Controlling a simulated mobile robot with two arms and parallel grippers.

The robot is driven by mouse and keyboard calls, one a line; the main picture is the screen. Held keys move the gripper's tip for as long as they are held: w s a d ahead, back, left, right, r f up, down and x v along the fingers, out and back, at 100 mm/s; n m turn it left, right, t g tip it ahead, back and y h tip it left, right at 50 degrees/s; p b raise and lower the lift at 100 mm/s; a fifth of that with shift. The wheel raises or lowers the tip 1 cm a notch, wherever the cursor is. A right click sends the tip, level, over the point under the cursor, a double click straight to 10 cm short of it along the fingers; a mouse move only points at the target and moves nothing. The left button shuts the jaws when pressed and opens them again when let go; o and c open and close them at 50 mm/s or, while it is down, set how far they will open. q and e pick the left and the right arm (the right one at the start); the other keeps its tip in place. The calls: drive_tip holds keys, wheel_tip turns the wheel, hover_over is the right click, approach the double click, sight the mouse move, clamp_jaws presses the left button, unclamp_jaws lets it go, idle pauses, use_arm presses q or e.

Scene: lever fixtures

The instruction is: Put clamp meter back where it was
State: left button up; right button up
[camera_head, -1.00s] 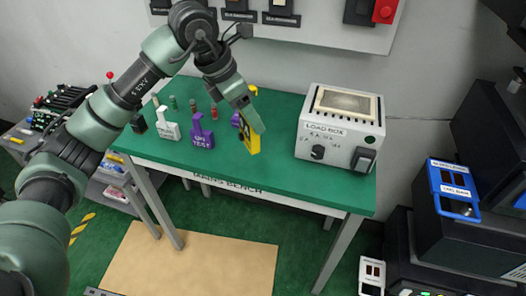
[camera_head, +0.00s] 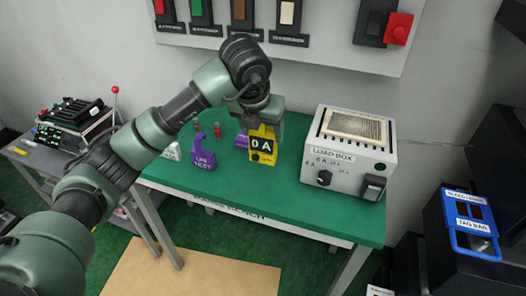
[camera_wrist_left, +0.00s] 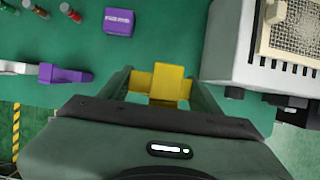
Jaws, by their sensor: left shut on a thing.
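In the left wrist view the yellow meter (camera_wrist_left: 160,82) lies between the two green fingers. I cannot tell whether its base touches the bench. A purple block (camera_head: 242,140) sits just left of the meter, and it also shows in the left wrist view (camera_wrist_left: 118,21). My right gripper is not in view.
The grey load box (camera_head: 347,155) stands on the bench to the right of the meter. A purple tag-shaped piece (camera_head: 203,155), a white one (camera_head: 172,151) and small red and green cylinders stand to the left. The bench (camera_head: 290,200) is clear in front.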

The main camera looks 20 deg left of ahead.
sight(262, 148)
use_arm(q)
wheel_tip(262, 148, down, 7)
drive_tip(key=shift+f+p, duration=0.1)
drive_tip(key=shift+p, duration=0.35)
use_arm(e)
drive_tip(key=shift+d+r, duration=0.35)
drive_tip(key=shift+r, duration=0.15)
use_arm(q)
drive_tip(key=shift+f, duration=0.15)
drive_tip(key=o, duration=1.6)
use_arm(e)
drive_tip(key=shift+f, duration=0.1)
use_arm(q)
drive_tip(key=shift+r, duration=0.25)
drive_tip(key=b+v, duration=0.1)
drive_tip(key=v, duration=1.1)
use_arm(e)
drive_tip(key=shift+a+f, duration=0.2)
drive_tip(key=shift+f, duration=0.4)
